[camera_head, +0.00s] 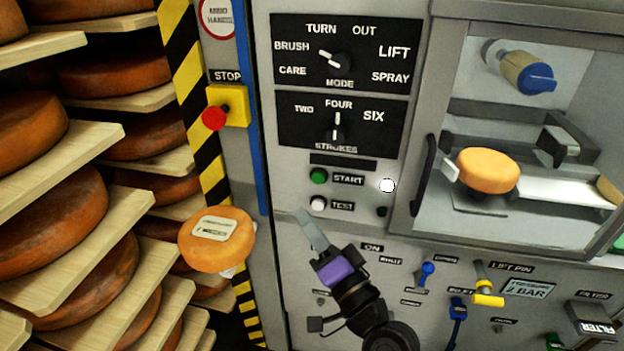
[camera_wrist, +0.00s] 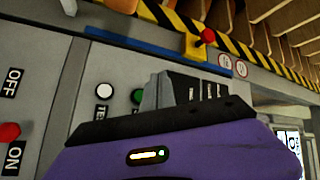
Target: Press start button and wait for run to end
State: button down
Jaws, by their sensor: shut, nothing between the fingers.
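The green start button (camera_head: 318,176) sits on the grey machine panel, left of its START label. The wrist view also shows the green button (camera_wrist: 136,96), partly hidden behind my fingers. The white test button (camera_head: 317,204) is just below it, and it shows in the wrist view (camera_wrist: 104,91). My gripper (camera_head: 303,217) is shut and empty, its tips a little below the test button in the head view. I cannot tell whether the tips touch the panel. A white round lamp (camera_head: 387,185) shows right of the START label.
A red stop button (camera_head: 214,118) on a yellow box is at upper left. The mode knob (camera_head: 334,60) and strokes knob (camera_head: 337,133) are above. A cheese wheel (camera_head: 487,170) sits inside the windowed chamber at right. Another cheese (camera_head: 217,240) is left of my gripper, near loaded shelves (camera_head: 75,220).

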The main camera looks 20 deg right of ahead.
aim_at(318, 178)
jog(key=w+d+b, duration=0.3)
jog(key=w+d, duration=0.2)
jog(key=w, duration=0.2)
jog(key=shift+d, duration=0.15)
dwell(0.4)
jog(key=shift+w, duration=0.1)
dwell(1.8)
jog(key=shift+w+d+b, duration=0.25)
jog(key=shift+w+b, duration=0.05)
